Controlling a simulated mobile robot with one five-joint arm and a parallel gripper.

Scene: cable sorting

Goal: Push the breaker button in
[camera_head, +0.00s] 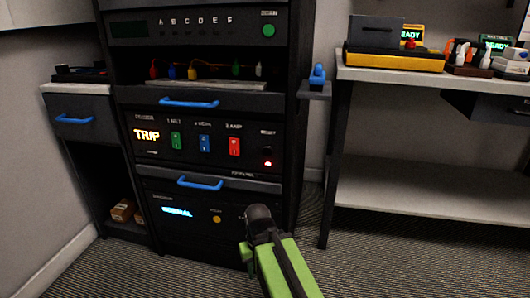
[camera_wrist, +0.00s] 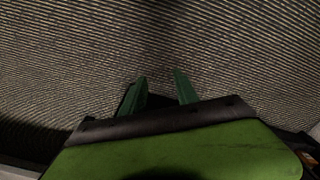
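I cannot tell how far the button stands out. My gripper is open and empty over the carpet in the wrist view (camera_wrist: 160,87). In the head view my arm's end is below the button, apart from it; the fingertips cannot be made out.
Blue drawer handles (camera_head: 188,103) (camera_head: 200,183) stick out above and below the panel. A lower unit has a blue display (camera_head: 177,212) and a yellow button (camera_head: 216,219). A bench (camera_head: 430,80) with devices stands right; a cabinet (camera_head: 78,120) stands left. Carpet (camera_head: 400,250) is clear at right.

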